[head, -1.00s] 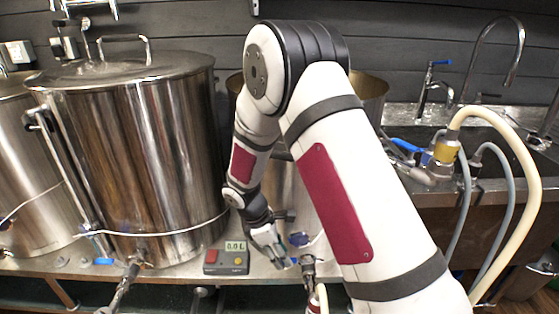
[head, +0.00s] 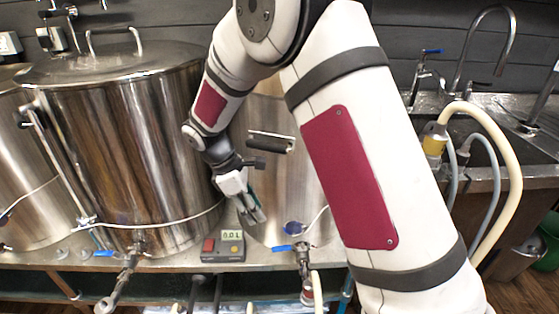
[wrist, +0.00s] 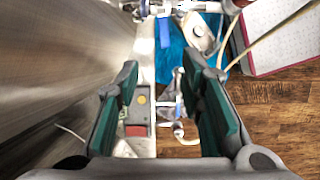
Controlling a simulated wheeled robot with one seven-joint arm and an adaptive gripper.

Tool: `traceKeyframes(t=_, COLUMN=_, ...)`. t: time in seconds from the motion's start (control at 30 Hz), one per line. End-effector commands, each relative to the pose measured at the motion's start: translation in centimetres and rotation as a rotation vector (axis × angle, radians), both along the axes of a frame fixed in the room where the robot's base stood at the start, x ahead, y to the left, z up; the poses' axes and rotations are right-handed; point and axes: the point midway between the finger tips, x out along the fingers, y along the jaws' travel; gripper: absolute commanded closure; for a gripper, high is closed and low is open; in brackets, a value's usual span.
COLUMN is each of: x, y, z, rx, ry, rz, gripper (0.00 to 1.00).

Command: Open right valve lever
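The right valve (head: 303,262) sits at the foot of the right steel pot (head: 290,180). Its blue lever (head: 281,248) points left from the valve body. In the wrist view the blue lever (wrist: 163,35) lies ahead, between and beyond the fingertips. My gripper (head: 255,215) is above and left of the lever, in front of the right pot, apart from the lever. In the wrist view my gripper (wrist: 160,75) is open, with nothing between its green-padded fingers. My arm hides part of the right pot.
A control box (head: 223,246) with red and yellow buttons stands left of the right valve. The left pot (head: 125,150) has its own blue lever (head: 104,253). A hose hangs below the right valve. A sink (head: 480,140) with taps and hoses is at right.

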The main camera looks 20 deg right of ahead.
Motion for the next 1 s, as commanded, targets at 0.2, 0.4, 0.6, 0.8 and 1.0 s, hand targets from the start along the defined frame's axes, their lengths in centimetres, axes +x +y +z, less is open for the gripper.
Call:
traceKeyframes(t=0.2, x=-1.4, y=-0.8, z=4.1, rx=0.015, ry=-0.051, rz=-0.07, gripper=0.65)
traceKeyframes(t=0.4, x=-2.7, y=-1.3, z=7.4, rx=0.031, ry=-0.096, rz=-0.13, gripper=0.65)
traceKeyframes(t=0.6, x=-4.1, y=-1.8, z=10.6, rx=0.049, ry=-0.142, rz=-0.192, gripper=0.65)
traceKeyframes(t=0.8, x=-5.6, y=-2.3, z=13.7, rx=0.068, ry=-0.187, rz=-0.254, gripper=0.65)
traceKeyframes(t=1.0, x=-7.0, y=-2.7, z=16.0, rx=0.085, ry=-0.222, rz=-0.307, gripper=0.65)
